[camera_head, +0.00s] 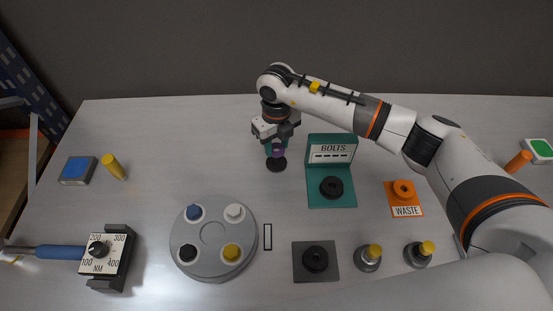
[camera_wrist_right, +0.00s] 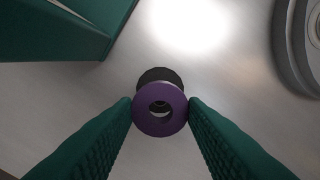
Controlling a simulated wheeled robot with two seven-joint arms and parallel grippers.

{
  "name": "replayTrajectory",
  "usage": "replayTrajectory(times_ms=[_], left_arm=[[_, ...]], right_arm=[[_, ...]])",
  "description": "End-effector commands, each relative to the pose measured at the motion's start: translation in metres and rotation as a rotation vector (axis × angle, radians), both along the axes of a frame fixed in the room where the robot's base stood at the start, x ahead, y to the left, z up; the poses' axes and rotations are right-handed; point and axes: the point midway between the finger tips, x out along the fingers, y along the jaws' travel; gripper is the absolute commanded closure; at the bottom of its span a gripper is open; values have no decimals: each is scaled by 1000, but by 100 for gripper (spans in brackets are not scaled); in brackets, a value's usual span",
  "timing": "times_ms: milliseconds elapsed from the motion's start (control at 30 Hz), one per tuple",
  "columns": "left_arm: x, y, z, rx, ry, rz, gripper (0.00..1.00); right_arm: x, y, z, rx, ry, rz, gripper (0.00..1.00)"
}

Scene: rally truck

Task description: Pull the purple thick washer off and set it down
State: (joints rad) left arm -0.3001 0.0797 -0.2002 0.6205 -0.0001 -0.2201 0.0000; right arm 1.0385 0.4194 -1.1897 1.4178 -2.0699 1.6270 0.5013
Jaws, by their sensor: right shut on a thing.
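The purple thick washer (camera_wrist_right: 160,127) is between the two green fingers of my right gripper (camera_wrist_right: 160,109) in the right wrist view, touched on both sides. In the head view the purple washer (camera_head: 277,152) shows small and partly hidden under my right gripper (camera_head: 276,143), which points down. A round black piece (camera_head: 276,165) is on the table directly below the washer, and its dark disc (camera_wrist_right: 160,76) shows behind the washer in the wrist view. I cannot tell whether a post still passes through the washer. My left gripper is not in view.
A green BOLTS stand (camera_head: 317,171) is close on the right, with an orange WASTE plate (camera_head: 404,211) farther right. A grey round tray (camera_head: 213,265) with coloured caps is in front. Clear table (camera_head: 200,140) lies to the left.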

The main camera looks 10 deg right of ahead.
Motion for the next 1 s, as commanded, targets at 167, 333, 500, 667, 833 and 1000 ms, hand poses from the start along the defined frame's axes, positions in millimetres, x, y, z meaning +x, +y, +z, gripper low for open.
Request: replayTrajectory(times_ms=[167,333,500,667,833,1000], left_arm=[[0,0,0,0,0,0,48],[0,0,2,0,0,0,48],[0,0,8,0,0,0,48],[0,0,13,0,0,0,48],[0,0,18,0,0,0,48],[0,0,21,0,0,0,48]], right_arm=[[0,0,0,0,0,0,100],[0,0,3,0,0,0,100],[0,0,13,0,0,0,100],[0,0,23,0,0,1,100],[0,0,33,-1,-1,1,100],[0,0,40,0,-1,0,100]])
